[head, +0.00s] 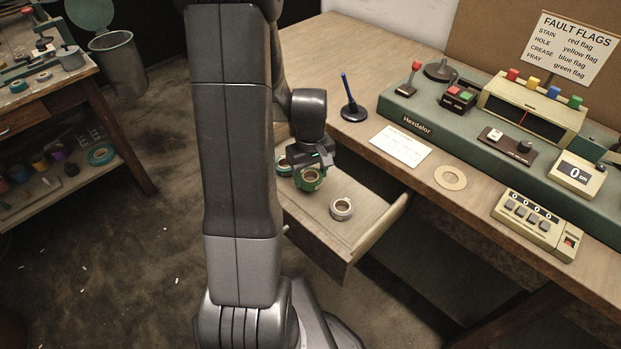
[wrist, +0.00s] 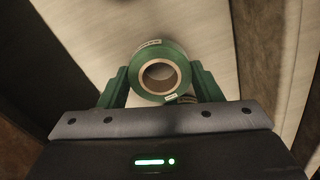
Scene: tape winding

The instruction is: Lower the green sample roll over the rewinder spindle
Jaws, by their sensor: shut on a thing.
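The green sample roll (head: 309,181) has a tan core and hangs in my gripper (head: 313,168) over the open drawer (head: 372,232). In the wrist view the green roll (wrist: 158,51) sits between the two green fingers, its core hole facing the camera. My gripper (wrist: 160,88) is shut on it. The gap between roll and drawer floor is hard to judge. I cannot identify the rewinder spindle for certain; a dark round disc (head: 438,71) stands at the back of the green Hexdalor machine (head: 452,140).
A pale roll (head: 342,208) and another roll (head: 283,166) lie in the drawer. The left bench (head: 60,100) stands apart.

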